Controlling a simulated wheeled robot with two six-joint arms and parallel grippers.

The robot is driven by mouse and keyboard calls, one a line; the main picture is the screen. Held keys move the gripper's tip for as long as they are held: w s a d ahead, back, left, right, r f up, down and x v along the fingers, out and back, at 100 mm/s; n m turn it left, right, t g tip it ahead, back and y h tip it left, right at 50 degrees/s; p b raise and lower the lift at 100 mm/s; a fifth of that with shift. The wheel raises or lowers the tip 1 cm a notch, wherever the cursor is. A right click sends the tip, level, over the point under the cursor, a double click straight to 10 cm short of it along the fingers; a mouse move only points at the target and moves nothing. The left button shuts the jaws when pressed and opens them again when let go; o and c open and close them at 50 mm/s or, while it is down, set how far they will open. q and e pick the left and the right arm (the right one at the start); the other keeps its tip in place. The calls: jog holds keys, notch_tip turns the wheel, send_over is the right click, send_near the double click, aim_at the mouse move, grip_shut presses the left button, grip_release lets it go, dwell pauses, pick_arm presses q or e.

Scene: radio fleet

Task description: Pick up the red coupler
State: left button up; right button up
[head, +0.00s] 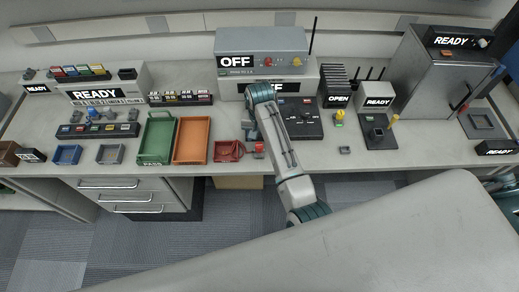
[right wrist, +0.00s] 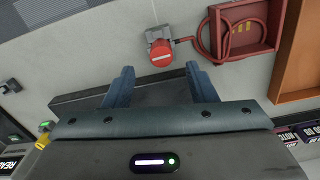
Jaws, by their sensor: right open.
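The red coupler (right wrist: 161,53) shows in the right wrist view as a round red cap with a pale stripe, against a small grey block (right wrist: 155,33). A red hose (right wrist: 205,50) runs from beside it to a red tray (right wrist: 275,47). In the head view the coupler (head: 259,147) is small and red, near the bench front beside the red tray (head: 228,158). My right gripper (right wrist: 160,82) is open and empty, its fingers apart and the coupler beyond their tips. In the head view its fingers are mostly hidden by my forearm. My left gripper is not in view.
A green tray (head: 157,158) and an orange tray (head: 191,158) stand left of the red tray. A dark control panel (head: 305,128) lies to the right, behind a small grey block (head: 345,150). The bench front right of the coupler is mostly clear.

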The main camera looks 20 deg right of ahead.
aim_at(259, 145)
notch_tip(259, 145, down, 5)
jog(key=p, duration=0.2)
jog(key=shift+s+a+r+p, duration=0.1)
jog(key=shift+a+r+p, duration=0.05)
jog(key=shift+p, duration=0.15)
jog(key=shift+f, duration=0.4)
jog(key=shift+c, duration=0.2)
jog(key=c, duration=1)
